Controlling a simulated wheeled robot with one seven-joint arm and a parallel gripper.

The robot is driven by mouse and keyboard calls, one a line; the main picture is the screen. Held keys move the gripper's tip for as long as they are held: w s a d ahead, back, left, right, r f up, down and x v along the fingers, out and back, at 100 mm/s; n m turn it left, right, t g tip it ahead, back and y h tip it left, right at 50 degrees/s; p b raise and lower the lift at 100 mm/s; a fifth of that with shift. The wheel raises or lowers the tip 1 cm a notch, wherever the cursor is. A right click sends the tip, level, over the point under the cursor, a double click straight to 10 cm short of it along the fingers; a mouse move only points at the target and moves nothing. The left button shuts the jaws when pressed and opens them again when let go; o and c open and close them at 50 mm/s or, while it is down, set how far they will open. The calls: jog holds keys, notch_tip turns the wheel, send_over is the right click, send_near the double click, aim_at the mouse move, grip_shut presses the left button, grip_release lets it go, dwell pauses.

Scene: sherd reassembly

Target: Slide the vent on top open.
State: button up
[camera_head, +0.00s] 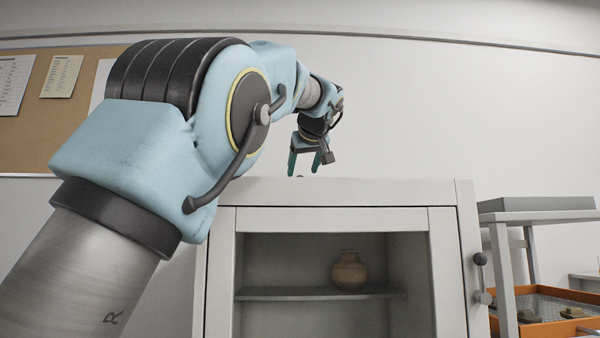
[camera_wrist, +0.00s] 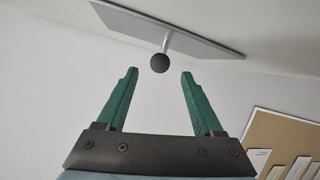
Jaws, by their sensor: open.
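The vent shows in the wrist view as a flat grey plate (camera_wrist: 195,34) on the pale cabinet top. A pale stem with a dark round knob (camera_wrist: 160,63) stands out from the plate. My gripper (camera_wrist: 160,73) is open and empty, its green fingers spread on either side of the knob's line. The knob appears just beyond or level with the fingertips; I cannot tell the exact depth. In the head view my gripper (camera_head: 304,165) points down just above the cabinet top. A small dark spot (camera_head: 299,177) below it may be the knob. The plate is hidden there by the cabinet's front edge.
The grey cabinet (camera_head: 340,192) has a glazed-looking front with a clay jar (camera_head: 348,270) on its shelf (camera_head: 320,293). A side table (camera_head: 545,216) and an orange tray (camera_head: 548,330) of sherds stand at right. A pinboard (camera_head: 60,130) hangs behind, at left.

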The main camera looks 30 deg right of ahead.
jog(key=shift+p+x, duration=0.85)
jog(key=shift+x, duration=1.55)
grip_shut()
